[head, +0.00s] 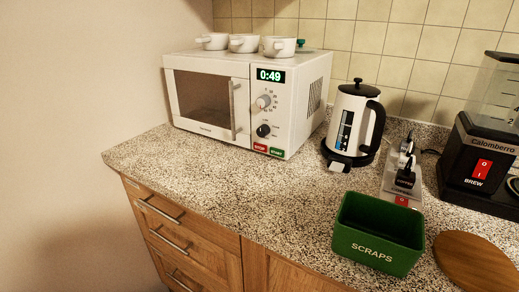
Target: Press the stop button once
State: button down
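A white microwave (240,110) stands at the back left of the counter with its door closed. Its green display (270,75) reads 0:49. The red stop button (260,147) is at the bottom of its control panel, left of a green button (277,152). Two dials sit above the buttons. My gripper is not in view.
Several white cups (243,43) stand on the microwave. A white kettle (353,125), a power strip (402,180), a green scraps bin (378,234), a coffee maker (485,165) and a round wooden board (472,262) occupy the right. The counter (235,187) before the microwave is clear.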

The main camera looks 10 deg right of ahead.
aim_at(257, 146)
jog(key=i+j+u, duration=0.1)
jog(key=i+j, duration=0.65)
jog(key=j, duration=0.25)
jog(key=i+j+u, duration=0.1)
jog(key=i+j, duration=0.75)
jog(key=k, duration=0.1)
